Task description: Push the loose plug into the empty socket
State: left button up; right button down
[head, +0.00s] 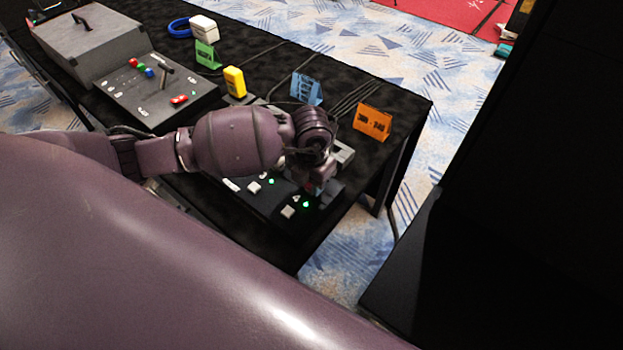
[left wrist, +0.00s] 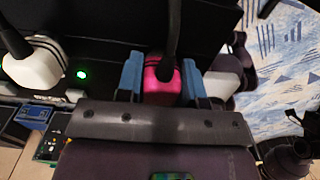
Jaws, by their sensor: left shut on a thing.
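My left gripper (head: 314,186) reaches over the black socket panel (head: 262,204) at the near right end of the table. In the left wrist view its two blue fingertips (left wrist: 160,80) are shut on the pink-red plug (left wrist: 163,88), one on each side. A black cable runs up from the plug. A sliver of the plug (head: 310,187) shows in the head view under the gripper. The socket itself is hidden, and I cannot tell whether the plug touches it. A white plug (left wrist: 35,64) with a black cable stands left of a green light (left wrist: 82,74). My right gripper is not in view.
Blue (head: 306,89), orange (head: 372,123) and green (head: 206,54) signs stand along the table's far side, with a yellow block (head: 234,81). A grey control box (head: 158,92) lies left. A large dark surface (head: 520,190) fills the right.

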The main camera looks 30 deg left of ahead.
pick_arm(q)
jog(key=shift+f, duration=0.25)
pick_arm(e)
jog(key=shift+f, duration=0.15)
pick_arm(q)
jog(key=o, duration=1.5)
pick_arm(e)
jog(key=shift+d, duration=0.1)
pick_arm(q)
jog(key=shift+o, duration=0.2)
jog(key=shift+r, duration=0.1)
jog(key=shift+r+p, duration=1.05)
jog(key=shift+r, duration=0.55)
jog(key=shift+r+p, duration=1.3)
jog(key=shift+r, duration=0.6)
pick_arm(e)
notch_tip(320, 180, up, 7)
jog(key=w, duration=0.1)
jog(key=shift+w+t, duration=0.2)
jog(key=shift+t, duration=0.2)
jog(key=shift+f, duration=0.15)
